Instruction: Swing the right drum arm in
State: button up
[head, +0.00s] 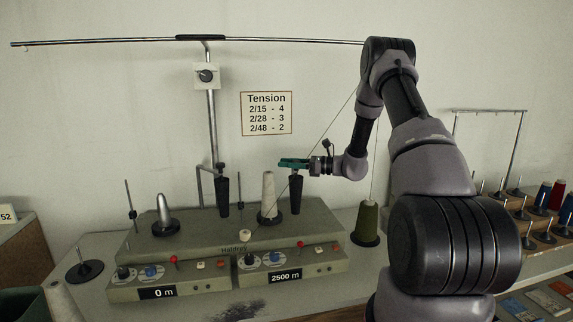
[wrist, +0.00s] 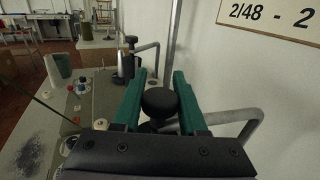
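The right drum arm ends in a black tapered handle (head: 296,194) at the right unit of the winder (head: 320,222). Its round black knob (wrist: 160,101) is central in the wrist view, with the bent grey tube (wrist: 243,122) running toward the wall. My gripper (head: 293,163) is at the top of this handle. Its teal fingers are apart, one on each side of the knob; I cannot tell if they touch it. A cream yarn cone (head: 268,193) stands beside the handle. The left drum arm (head: 222,192) has a similar black handle and also shows in the wrist view (wrist: 130,43).
A thin metal post (head: 212,120) carries a long crossbar above. A dark green cone (head: 366,222) stands right of the winder. A grey cone (head: 163,212) is on the left unit. A tension card (head: 266,114) hangs on the close wall behind. Spools fill a rack at right.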

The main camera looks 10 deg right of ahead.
jog(key=o, duration=0.4)
jog(key=shift+d, duration=0.15)
jog(key=v, duration=1)
jog(key=shift+s+d, duration=0.15)
jog(key=shift+d, duration=0.15)
